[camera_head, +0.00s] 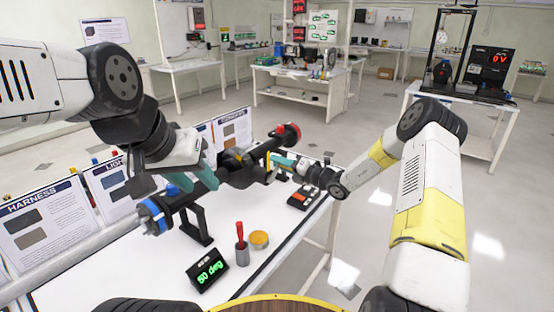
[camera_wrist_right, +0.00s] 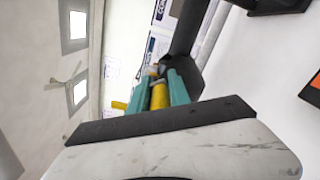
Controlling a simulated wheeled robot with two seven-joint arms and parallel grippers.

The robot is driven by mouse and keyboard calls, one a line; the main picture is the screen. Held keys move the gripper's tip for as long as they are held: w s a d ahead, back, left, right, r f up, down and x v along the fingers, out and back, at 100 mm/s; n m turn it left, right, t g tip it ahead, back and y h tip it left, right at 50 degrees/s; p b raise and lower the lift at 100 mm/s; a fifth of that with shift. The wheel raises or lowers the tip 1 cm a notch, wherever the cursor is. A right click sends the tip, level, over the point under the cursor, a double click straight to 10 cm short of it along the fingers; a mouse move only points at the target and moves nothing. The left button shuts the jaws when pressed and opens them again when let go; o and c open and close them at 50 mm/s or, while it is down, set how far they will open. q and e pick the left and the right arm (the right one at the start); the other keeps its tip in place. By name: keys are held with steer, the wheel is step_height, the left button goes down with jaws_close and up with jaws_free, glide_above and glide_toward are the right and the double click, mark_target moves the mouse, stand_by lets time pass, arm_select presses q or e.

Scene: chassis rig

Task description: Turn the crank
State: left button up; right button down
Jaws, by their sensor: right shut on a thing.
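A black axle (camera_head: 232,176) lies across a stand on the white table, with a blue hub at its left end and a red hub at its right end. A yellow crank handle (camera_wrist_right: 159,96) sits between the teal fingers of my right gripper (camera_wrist_right: 160,88), which is shut on it. In the head view my right gripper (camera_head: 283,164) is at the axle's right part, and the handle is mostly hidden there. My left gripper (camera_head: 193,180) is over the axle's left part, its teal fingers apart; whether they touch the axle is unclear.
A small display (camera_head: 207,270) reads 50 deg. A grey cup with a red-handled tool (camera_head: 241,246) and a yellow round item (camera_head: 259,239) stand near the table's front. A black box with a red button (camera_head: 303,196) lies at the right. Labelled panels (camera_head: 45,233) line the left edge.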

steer(key=shift+f+m, duration=0.4)
steer(key=shift+m, duration=0.1)
steer(key=c, duration=1.4)
jaws_free()
steer(key=shift+c, duration=0.2)
steer(key=shift+o, duration=0.7)
steer(key=shift+r, duration=0.1)
steer(key=v, duration=0.7)
steer(key=shift+s+d, duration=0.2)
steer(key=shift+d, duration=0.15)
